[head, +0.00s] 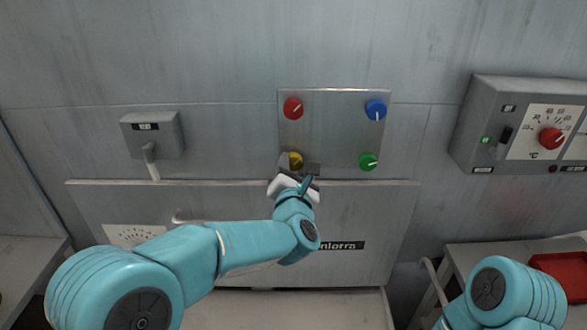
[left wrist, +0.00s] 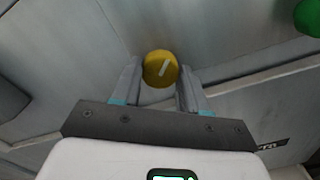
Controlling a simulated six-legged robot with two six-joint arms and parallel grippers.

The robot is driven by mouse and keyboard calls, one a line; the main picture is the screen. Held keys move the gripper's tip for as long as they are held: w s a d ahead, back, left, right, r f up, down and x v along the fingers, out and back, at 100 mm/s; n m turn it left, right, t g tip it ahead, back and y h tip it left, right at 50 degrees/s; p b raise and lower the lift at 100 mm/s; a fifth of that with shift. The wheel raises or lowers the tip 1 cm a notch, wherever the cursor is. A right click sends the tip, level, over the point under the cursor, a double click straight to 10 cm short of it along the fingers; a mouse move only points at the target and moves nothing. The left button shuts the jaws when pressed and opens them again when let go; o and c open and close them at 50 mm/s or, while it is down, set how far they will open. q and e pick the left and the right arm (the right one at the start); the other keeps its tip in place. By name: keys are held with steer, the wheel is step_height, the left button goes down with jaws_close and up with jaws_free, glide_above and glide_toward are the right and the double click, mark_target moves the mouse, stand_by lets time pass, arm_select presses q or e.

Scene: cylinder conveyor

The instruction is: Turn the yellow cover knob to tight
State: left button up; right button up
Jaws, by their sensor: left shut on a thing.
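The yellow knob (head: 294,161) is at the lower left of a metal plate (head: 335,130) on the wall, partly hidden by my left gripper. In the left wrist view the yellow knob (left wrist: 160,69) shows a pale pointer line slanting up to the right. My left gripper (head: 298,166) reaches up to it from below; in the left wrist view its two fingers (left wrist: 158,78) stand on either side of the knob, shut on it. My right gripper is not in view; only part of my right arm shows at the lower right.
The plate also holds a red knob (head: 293,108), a blue knob (head: 376,110) and a green knob (head: 368,161). A lever box (head: 152,135) is on the wall at left, a control box (head: 490,120) at right. A red tray (head: 562,272) lies at lower right.

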arm_select(q)
steer(key=shift+f+m+b, duration=0.15)
steer(key=shift+m+b, duration=0.8)
steer(key=shift+m, duration=0.15)
steer(key=shift+m+b, duration=0.45)
steer(key=shift+m, duration=0.45)
steer(key=m, duration=0.2)
steer(key=shift+m+b, duration=0.4)
steer(key=m, duration=0.3)
steer(key=shift+m, duration=0.3)
steer(key=m, duration=0.3)
steer(key=shift+r+m, duration=0.2)
steer(key=shift+m, duration=0.1)
steer(key=m+p, duration=0.1)
steer(key=m, duration=0.2)
steer(key=shift+m+p, duration=0.3)
steer(key=m+p, duration=0.1)
steer(key=m, duration=0.3)
steer(key=shift+f+m+p, duration=0.1)
steer(key=shift+m+p, duration=0.6)
steer(key=shift+m, duration=0.9)
